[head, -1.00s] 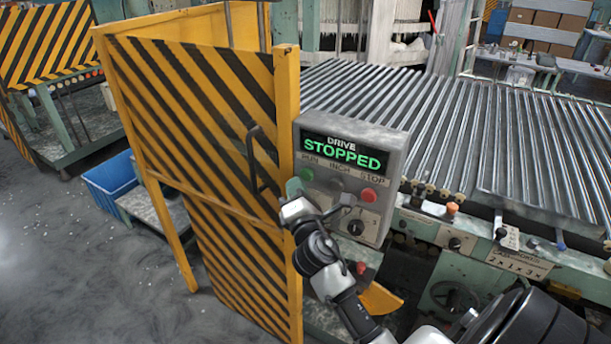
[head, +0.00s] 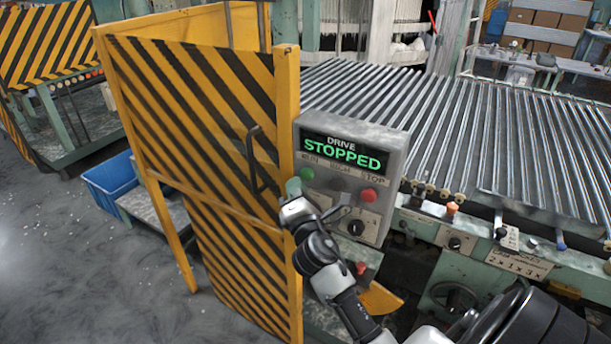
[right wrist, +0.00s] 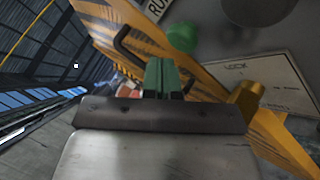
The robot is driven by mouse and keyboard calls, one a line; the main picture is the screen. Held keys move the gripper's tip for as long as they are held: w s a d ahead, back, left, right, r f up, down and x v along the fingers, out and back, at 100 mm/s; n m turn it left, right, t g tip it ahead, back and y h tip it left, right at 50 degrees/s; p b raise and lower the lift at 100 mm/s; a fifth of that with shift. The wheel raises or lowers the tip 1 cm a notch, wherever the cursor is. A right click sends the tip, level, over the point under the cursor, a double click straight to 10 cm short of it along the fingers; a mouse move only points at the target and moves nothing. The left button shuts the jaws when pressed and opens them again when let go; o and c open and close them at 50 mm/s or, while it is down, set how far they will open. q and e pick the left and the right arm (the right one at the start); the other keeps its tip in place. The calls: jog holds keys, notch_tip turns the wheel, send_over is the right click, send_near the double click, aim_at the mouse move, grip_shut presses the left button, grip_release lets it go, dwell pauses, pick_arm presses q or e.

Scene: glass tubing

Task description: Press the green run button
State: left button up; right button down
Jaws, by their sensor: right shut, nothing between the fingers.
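The control box (head: 352,210) has a lit display reading DRIVE STOPPED. The green run button (head: 306,173) is at its left, under the RUN label. My right gripper (head: 293,187) is just below and left of the button. In the right wrist view the green button (right wrist: 181,37) is slightly above and right of the shut, greenish fingertips (right wrist: 162,68). A small gap seems to separate them; contact cannot be made out. Nothing is held. My left gripper is out of view.
A red stop button (head: 369,195) and a black knob (head: 356,227) are on the same box. A yellow-and-black striped guard door (head: 200,130) with a black handle (head: 257,160) stands close on the left. A roller conveyor (head: 420,110) lies behind.

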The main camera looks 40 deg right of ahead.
jog(key=shift+d, duration=0.1)
jog(key=shift+w+d, duration=0.15)
jog(key=shift+d, duration=0.2)
